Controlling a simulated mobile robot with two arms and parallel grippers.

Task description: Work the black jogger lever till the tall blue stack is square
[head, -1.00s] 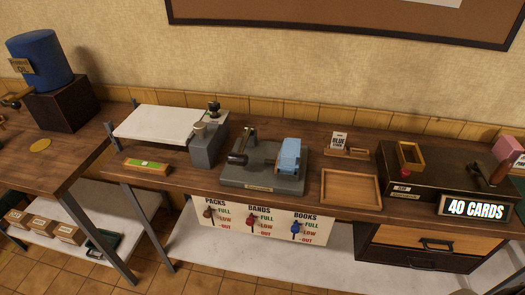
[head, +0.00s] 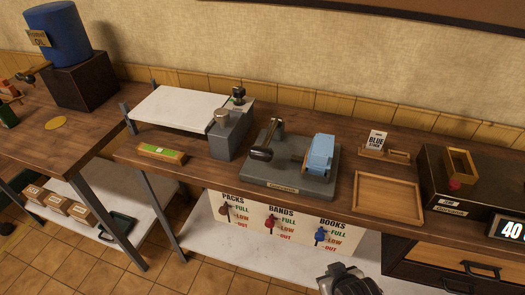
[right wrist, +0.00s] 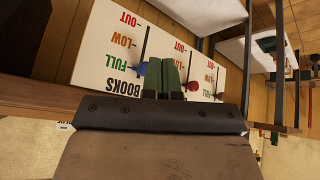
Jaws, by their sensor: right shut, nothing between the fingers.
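The jogger (head: 265,184) is a grey block on the wooden bench. Its black lever (head: 261,153) stands at the left of the block, with a thick dark grip. The tall blue stack (head: 320,153) sits on the block's right side and looks slightly slanted; I cannot tell how uneven its edges are. My right gripper (head: 343,281) is in front of and below the bench edge, apart from the jogger. In the right wrist view its green-padded fingers (right wrist: 161,68) are together and empty, in front of the supply sign. My left gripper is not in view.
The supply sign (head: 285,221) with small levers hangs below the bench front. A wooden tray (head: 388,214) and a BLUE card holder (head: 384,153) are right of the jogger. A grey post device (head: 230,135) stands left, near a green-topped box (head: 162,152). Bare bench lies between.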

